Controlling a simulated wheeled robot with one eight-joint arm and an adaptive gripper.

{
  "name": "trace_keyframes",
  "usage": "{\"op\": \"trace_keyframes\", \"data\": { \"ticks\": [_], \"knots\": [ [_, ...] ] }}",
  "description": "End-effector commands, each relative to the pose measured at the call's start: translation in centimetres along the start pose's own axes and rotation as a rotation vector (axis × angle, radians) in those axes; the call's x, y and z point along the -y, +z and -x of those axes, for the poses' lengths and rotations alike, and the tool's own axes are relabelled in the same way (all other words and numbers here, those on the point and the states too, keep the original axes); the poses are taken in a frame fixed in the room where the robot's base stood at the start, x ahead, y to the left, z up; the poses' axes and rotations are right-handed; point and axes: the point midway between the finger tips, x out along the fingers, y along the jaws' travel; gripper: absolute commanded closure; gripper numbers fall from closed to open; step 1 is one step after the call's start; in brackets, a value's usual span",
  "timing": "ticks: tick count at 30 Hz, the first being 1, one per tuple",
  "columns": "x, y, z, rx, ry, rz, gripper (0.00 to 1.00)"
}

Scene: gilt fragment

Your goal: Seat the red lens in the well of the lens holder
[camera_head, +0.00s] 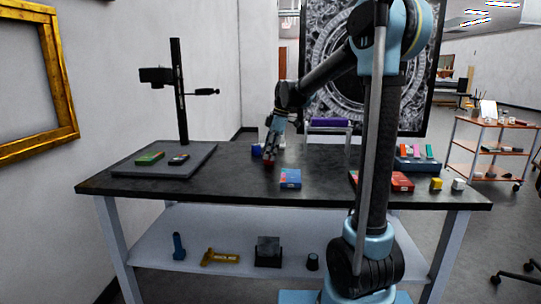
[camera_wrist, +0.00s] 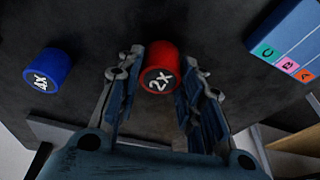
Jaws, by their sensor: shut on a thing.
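The red lens (camera_wrist: 160,68) is a short red cylinder with a dark face marked "2X". In the wrist view it sits between the two fingers of my gripper (camera_wrist: 160,75), which is shut on it. In the head view my gripper (camera_head: 271,150) points down at the dark tabletop, and a red patch shows at its tip. I cannot tell whether the lens touches the table. The lens holder (camera_head: 290,178) may be the blue block with coloured marks right of my gripper; it also shows in the wrist view (camera_wrist: 290,40). I see no well in it.
A blue lens (camera_wrist: 48,68) marked "4X" stands left of my gripper. Red and blue boxes, a yellow cube (camera_head: 436,184) and a white cube (camera_head: 458,184) lie at the right.

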Motion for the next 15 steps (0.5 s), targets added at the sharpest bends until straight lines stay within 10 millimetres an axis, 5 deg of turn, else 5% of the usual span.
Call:
{"op": "trace_keyframes", "data": {
  "ticks": [11,12,15],
  "knots": [
    [0.01,0.14,-0.62,0.000,0.000,0.001,0.90],
    [0.01,0.13,-0.61,0.000,0.000,0.001,0.59],
    [0.01,0.13,-0.60,0.000,0.000,0.001,0.45]
  ]
}}
